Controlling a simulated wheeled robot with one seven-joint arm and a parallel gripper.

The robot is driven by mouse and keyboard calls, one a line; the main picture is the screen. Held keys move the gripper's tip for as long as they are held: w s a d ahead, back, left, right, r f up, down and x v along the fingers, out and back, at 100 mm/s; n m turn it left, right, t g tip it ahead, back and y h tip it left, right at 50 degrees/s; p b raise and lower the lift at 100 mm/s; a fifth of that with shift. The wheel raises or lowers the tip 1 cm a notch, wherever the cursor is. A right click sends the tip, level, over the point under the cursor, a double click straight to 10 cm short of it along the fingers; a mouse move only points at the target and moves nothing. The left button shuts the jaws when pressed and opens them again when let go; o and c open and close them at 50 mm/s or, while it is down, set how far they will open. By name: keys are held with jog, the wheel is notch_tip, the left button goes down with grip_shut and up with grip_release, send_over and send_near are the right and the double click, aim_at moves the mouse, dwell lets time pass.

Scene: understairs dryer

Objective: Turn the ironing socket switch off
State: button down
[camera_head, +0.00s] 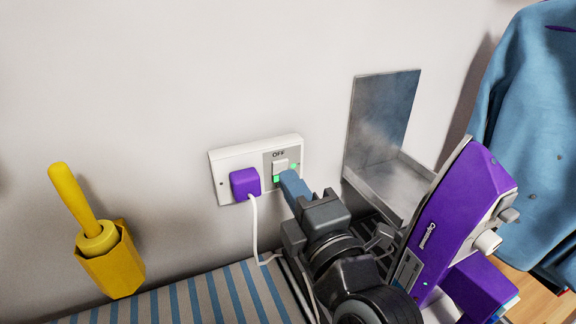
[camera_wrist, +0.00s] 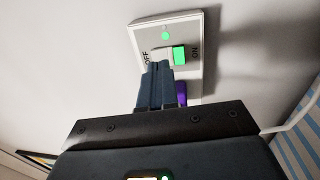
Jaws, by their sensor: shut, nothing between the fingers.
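The white wall socket (camera_head: 222,160) carries a purple plug (camera_head: 245,183) on its left and a grey switch panel on its right. The white rocker switch (camera_head: 280,166) has "OFF" above it and a green patch at its lower end. In the wrist view the rocker (camera_wrist: 162,52) shows green at the end marked "ON", and a round green light glows beside it. My gripper (camera_head: 287,175) is shut and empty, its blue fingertips (camera_wrist: 160,66) right at the rocker, nearer the "OFF" end in the wrist view. I cannot tell whether they touch it.
A yellow holder with a handle (camera_head: 110,260) hangs at left. A white cord drops from the plug to the striped board (camera_head: 190,300). Blue clothing (camera_head: 530,130) hangs far right.

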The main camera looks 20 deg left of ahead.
jog(key=shift+x, duration=0.9)
